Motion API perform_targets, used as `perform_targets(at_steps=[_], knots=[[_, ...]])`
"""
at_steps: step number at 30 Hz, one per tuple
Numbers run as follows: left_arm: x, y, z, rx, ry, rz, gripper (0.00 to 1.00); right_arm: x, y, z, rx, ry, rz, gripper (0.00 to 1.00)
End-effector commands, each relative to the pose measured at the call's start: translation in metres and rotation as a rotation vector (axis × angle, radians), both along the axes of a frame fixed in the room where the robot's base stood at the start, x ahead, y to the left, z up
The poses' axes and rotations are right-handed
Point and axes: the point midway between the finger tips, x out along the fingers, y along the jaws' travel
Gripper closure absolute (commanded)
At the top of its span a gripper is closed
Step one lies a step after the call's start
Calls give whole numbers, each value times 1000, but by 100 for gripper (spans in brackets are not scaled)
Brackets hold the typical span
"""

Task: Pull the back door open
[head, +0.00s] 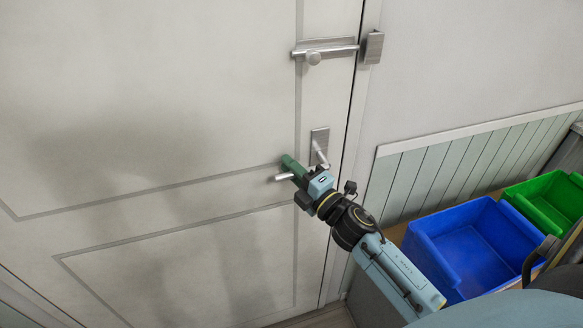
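The back door (140,110) is a pale panelled door filling the left and middle of the head view, and it looks closed against its frame. Its metal lever handle (284,177) sticks out to the left from below a rectangular plate (320,140) near the door's right edge. My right gripper (291,166) is at the handle, with a green finger part overlapping it. The gripper covers the middle of the lever; whether its fingers are closed around it cannot be told. My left gripper is not in view.
A metal slide bolt (328,50) sits higher on the door, its bar reaching a catch (372,47) on the frame. A blue bin (455,250) and a green bin (545,205) stand at the right, beside a wall with pale green panelling (450,170).

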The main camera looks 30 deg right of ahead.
Motion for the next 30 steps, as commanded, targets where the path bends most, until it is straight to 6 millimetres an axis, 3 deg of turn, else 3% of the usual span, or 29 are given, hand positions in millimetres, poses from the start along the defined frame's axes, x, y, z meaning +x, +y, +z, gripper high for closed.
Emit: perform_targets(at_steps=[1, 3, 17, 30], knots=[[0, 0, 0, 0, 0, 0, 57, 0, 0, 0, 0, 0, 0, 91], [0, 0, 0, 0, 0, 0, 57, 0, 0, 0, 0, 0, 0, 100], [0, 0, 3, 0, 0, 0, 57, 0, 0, -2, -34, 9, 0, 100], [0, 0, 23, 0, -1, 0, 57, -1, -4, -24, -320, 77, 1, 100]])
